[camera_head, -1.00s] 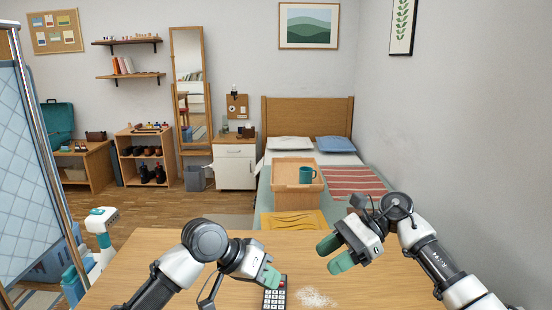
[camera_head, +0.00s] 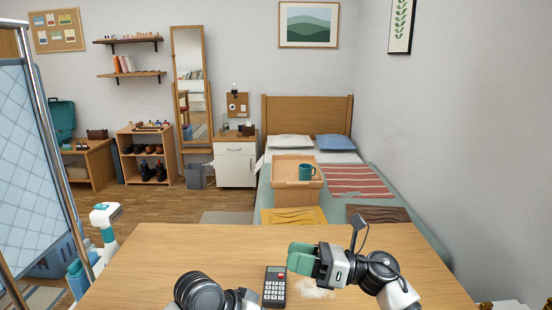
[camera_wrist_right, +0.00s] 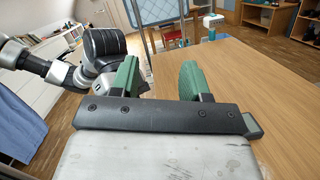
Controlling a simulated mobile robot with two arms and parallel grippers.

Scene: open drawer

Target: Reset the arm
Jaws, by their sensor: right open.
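My right gripper (camera_head: 301,258) is above the tabletop with its green fingers pointing left. In the right wrist view its two fingers (camera_wrist_right: 160,80) stand well apart with nothing between them. My left arm shows at the bottom edge of the head view as a dark round joint and part of a white gripper body (camera_head: 238,298); its fingers are cut off below the frame. The dark joint of my left arm also shows behind the fingers in the right wrist view.
The wooden table (camera_head: 180,255) carries a dark calculator-like keypad (camera_head: 275,286) and a patch of white grains (camera_head: 315,290) under my right gripper. The table's left and right parts are clear.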

